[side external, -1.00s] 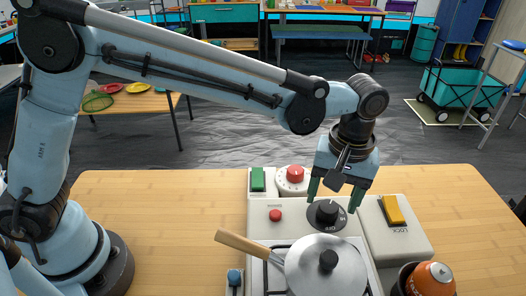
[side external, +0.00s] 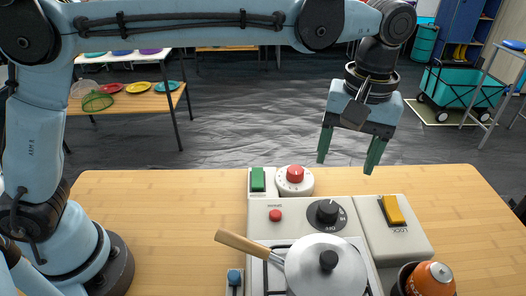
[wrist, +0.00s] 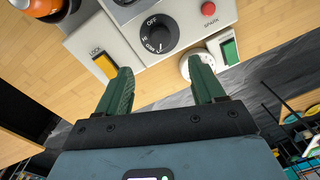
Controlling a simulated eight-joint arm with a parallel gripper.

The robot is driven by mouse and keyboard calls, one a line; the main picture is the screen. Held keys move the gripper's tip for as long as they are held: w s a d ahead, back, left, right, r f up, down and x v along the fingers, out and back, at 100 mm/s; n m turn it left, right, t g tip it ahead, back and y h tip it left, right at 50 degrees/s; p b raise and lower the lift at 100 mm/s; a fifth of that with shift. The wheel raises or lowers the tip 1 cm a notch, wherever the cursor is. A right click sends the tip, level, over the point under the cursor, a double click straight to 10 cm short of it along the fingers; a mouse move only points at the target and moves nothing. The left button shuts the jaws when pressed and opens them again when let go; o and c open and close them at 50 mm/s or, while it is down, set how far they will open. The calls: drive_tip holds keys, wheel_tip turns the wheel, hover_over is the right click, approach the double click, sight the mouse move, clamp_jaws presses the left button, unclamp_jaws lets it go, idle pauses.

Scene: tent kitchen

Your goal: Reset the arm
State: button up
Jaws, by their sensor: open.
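My gripper (side external: 346,162) is open and empty, its two green fingers spread apart. My arm reaches from the left across the top of the side view.
An orange canister (side external: 432,279) stands at front right. The wooden table (side external: 160,210) is clear on the left.

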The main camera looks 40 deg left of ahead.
drive_tip(key=s+a+r+m+t+h, duration=0.1)
drive_tip(key=s+a+m+t, duration=0.15)
drive_tip(key=a, duration=1.15)
drive_tip(key=s+a+f+m+t, duration=0.2)
drive_tip(key=s+a+f+t, duration=0.3)
drive_tip(key=a, duration=0.6)
drive_tip(key=shift+s+a+f+m, duration=0.3)
drive_tip(key=shift+s+f, duration=0.25)
drive_tip(key=shift+s, duration=0.5)
drive_tip(key=shift+d+r, duration=0.1)
